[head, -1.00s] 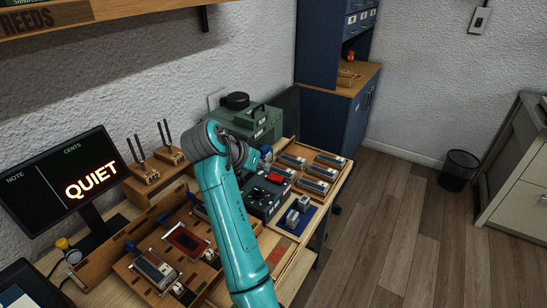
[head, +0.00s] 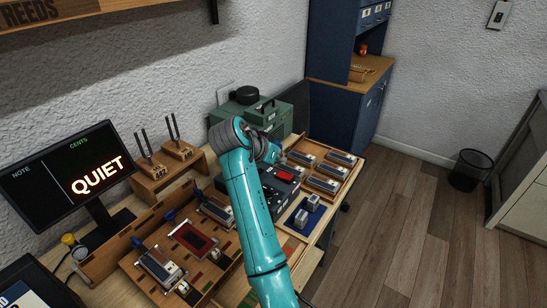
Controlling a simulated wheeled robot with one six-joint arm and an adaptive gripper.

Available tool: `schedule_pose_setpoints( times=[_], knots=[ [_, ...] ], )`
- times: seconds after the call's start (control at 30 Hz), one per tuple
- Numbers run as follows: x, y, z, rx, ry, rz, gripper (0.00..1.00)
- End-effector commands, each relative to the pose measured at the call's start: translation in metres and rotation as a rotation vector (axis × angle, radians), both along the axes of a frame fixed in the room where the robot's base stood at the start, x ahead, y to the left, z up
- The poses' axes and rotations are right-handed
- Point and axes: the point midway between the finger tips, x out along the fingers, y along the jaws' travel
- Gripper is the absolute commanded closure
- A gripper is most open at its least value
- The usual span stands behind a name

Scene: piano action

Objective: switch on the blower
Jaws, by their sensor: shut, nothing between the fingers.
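A dark box with a red switch (head: 285,177) on its top stands on the bench, partly hidden by my arm. A green metal case (head: 270,113) with a handle and a round black part stands behind it against the wall. I cannot tell for sure which of the two is the blower, or how the red switch is set. My gripper (head: 279,157) is small in view, partly hidden behind my wrist, above the far side of the dark box. It is shut and empty. I cannot tell whether it touches anything.
A screen (head: 65,175) reads QUIET at the left. Tuning forks stand in a wooden block (head: 165,172). A wooden tray (head: 347,183) of several reed parts lies right of the box, near a blue mat (head: 318,222).

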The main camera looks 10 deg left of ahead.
Motion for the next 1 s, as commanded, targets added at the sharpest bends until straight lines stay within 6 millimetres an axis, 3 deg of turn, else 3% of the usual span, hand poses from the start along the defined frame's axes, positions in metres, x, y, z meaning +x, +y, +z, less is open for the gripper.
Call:
schedule_pose_setpoints(
  times=[0.23, 0.5, 1.0],
  knots=[
    [0.029, -0.015, -0.033, -0.001, 0.002, 0.000, 1.00],
    [0.026, -0.018, -0.065, 0.000, 0.001, 0.001, 1.00],
    [0.026, -0.019, -0.071, 0.005, -0.002, 0.000, 1.00]
  ],
)
